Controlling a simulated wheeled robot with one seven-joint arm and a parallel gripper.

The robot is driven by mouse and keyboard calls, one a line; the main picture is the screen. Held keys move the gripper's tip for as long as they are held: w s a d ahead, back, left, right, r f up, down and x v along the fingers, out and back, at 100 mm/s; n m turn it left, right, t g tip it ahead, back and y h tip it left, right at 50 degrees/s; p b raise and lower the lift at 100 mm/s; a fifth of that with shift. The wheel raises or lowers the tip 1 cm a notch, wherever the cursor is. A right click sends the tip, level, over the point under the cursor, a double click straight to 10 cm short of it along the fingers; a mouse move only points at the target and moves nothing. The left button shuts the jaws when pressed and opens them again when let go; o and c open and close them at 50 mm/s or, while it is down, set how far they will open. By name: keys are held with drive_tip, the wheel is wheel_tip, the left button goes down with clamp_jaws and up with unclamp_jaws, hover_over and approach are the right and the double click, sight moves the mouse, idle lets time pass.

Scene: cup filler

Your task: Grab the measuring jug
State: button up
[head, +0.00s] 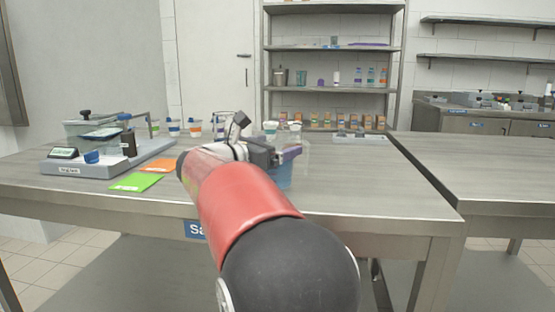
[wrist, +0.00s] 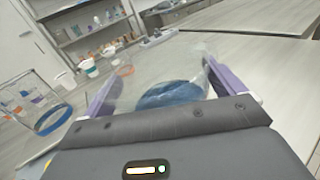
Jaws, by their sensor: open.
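The measuring jug (wrist: 170,95) is clear, with blue liquid inside, and sits between the two purple fingers of my gripper (wrist: 160,72) in the wrist view. Clear wall shows at both sides of the liquid; I cannot tell whether either finger touches it. In the head view the jug (head: 285,178) stands on the table, largely hidden behind my gripper (head: 268,143) and red arm. My gripper is open, with its fingers spread around the jug.
A grey dosing station (head: 80,168) stands at the table's left, beside green (head: 136,182) and orange (head: 160,165) cards. Cups (head: 195,127) line the back. A clear vessel with a blue ring (wrist: 53,120) is left of my gripper. The table's right side (head: 380,180) is clear.

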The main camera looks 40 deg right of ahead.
drive_tip(key=shift+d, duration=0.2)
drive_tip(key=c, duration=1)
drive_tip(key=shift+r, duration=0.15)
